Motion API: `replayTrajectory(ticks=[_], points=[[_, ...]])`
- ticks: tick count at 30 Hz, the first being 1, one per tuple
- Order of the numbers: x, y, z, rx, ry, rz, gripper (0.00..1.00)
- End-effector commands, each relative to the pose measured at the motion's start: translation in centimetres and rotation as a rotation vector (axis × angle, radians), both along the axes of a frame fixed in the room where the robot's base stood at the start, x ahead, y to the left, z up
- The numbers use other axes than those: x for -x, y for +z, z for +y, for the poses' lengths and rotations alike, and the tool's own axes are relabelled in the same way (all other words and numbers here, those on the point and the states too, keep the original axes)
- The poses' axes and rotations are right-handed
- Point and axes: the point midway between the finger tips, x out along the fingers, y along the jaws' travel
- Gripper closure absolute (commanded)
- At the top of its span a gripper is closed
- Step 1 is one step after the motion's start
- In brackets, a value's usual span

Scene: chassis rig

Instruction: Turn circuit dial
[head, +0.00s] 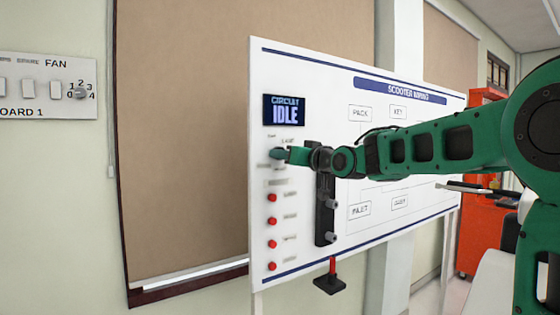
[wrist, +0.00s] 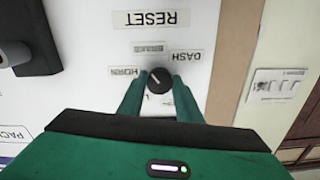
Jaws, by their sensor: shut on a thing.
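The circuit dial (wrist: 158,82) is a small round black knob with a light pointer mark. It sits on the white wiring board (head: 345,75) between the labels HORN (wrist: 124,71) and DASH (wrist: 188,55), which appear upside down in the wrist view. My green gripper (wrist: 157,86) is shut on the dial, one finger on each side. In the head view my gripper (head: 277,155) reaches the left part of the board, and its tips cover most of the dial. The display (head: 284,110) above reads CIRCUIT IDLE.
Several red buttons (head: 272,222) run down the board below the dial. A black upright bar (head: 325,200) with grey knobs stands just right of them. A FAN switch panel (head: 45,85) is on the left wall. An orange cabinet (head: 475,235) stands behind right.

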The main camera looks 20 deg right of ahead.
Motion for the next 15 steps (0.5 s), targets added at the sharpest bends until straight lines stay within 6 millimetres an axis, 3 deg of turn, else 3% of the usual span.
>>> replayTrajectory(ticks=[15], points=[[0.05,-0.37,0.17,-0.291,0.001,0.104,0.91]])
